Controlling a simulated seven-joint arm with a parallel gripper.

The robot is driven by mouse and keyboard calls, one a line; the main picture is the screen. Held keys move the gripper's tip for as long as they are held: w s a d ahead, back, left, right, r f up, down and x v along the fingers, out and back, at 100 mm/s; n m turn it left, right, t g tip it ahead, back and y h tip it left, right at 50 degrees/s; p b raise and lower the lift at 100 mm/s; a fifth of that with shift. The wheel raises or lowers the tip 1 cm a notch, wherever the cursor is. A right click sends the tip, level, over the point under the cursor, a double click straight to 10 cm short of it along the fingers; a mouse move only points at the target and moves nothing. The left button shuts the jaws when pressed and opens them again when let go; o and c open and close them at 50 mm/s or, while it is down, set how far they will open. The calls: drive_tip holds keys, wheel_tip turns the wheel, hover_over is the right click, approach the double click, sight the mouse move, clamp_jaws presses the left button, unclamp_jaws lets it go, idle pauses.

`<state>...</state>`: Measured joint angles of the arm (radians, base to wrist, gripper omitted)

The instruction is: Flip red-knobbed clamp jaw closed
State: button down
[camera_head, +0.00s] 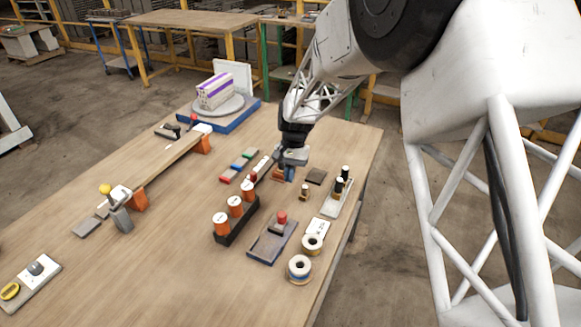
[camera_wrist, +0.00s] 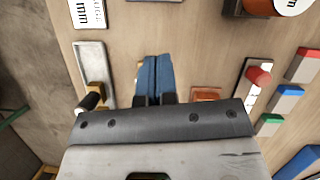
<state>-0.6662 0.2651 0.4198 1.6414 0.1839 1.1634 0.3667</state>
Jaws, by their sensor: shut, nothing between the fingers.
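The red-knobbed clamp (camera_head: 194,120) is at the far end of a long wooden plank (camera_head: 168,160), by an orange support, in the head view. Its red knob and a pale part over the plank end show, but it is too small to tell how its jaw stands. My gripper (camera_head: 290,174) is to the right of the clamp, well apart from it, low over the right part of the table. In the wrist view my gripper's blue fingers (camera_wrist: 155,76) are together with nothing between them. The clamp is not recognisable in the wrist view.
A yellow-knobbed clamp (camera_head: 106,190) is at the plank's near end. A black rack of orange spools (camera_head: 236,216) and coloured blocks (camera_head: 238,164) lie between gripper and plank. A small orange-brown block (camera_wrist: 206,94) is beside the fingers. A blue-based turntable (camera_head: 236,120) stands behind.

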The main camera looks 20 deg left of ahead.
sight(279, 222)
drive_tip(key=x, duration=0.5)
drive_tip(key=shift+f, duration=0.25)
drive_tip(key=shift+s+d, duration=0.25)
drive_tip(key=shift+s, duration=0.85)
drive_tip(key=shift+s+d, duration=0.2)
drive_tip(key=shift+s, duration=0.75)
